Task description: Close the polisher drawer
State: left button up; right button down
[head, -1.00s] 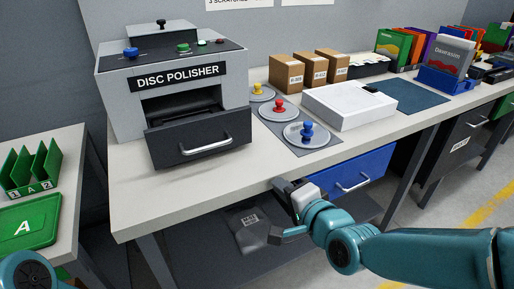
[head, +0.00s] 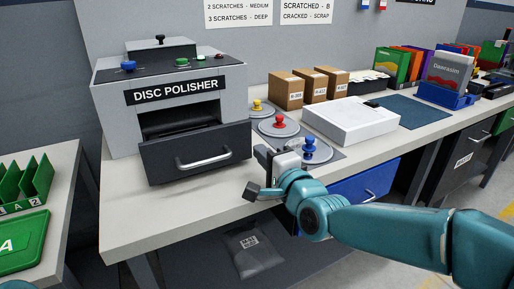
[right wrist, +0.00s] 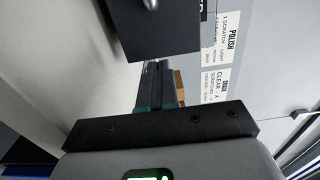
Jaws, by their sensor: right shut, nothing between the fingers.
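The disc polisher (head: 172,97) is a grey box on the bench with a dark drawer (head: 180,150) at its front. The drawer stands out from the body, with a dark opening above it. Its silver handle (head: 205,161) faces forward. My right gripper (head: 253,190) is shut and empty, just right of and in front of the drawer, apart from it, over the bench's front edge. In the right wrist view the drawer front (right wrist: 158,32) and part of the handle (right wrist: 150,4) show beyond the shut fingers (right wrist: 158,85). My left gripper is out of view.
Polishing discs with yellow, red (head: 279,127) and blue (head: 309,150) knobs sit right of the polisher, the blue one close behind my right gripper. A white box (head: 350,122) and cardboard boxes (head: 286,91) stand farther right. The bench top (head: 150,218) before the drawer is clear.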

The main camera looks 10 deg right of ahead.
aim_at(251, 142)
jog(key=shift+x, duration=1.5)
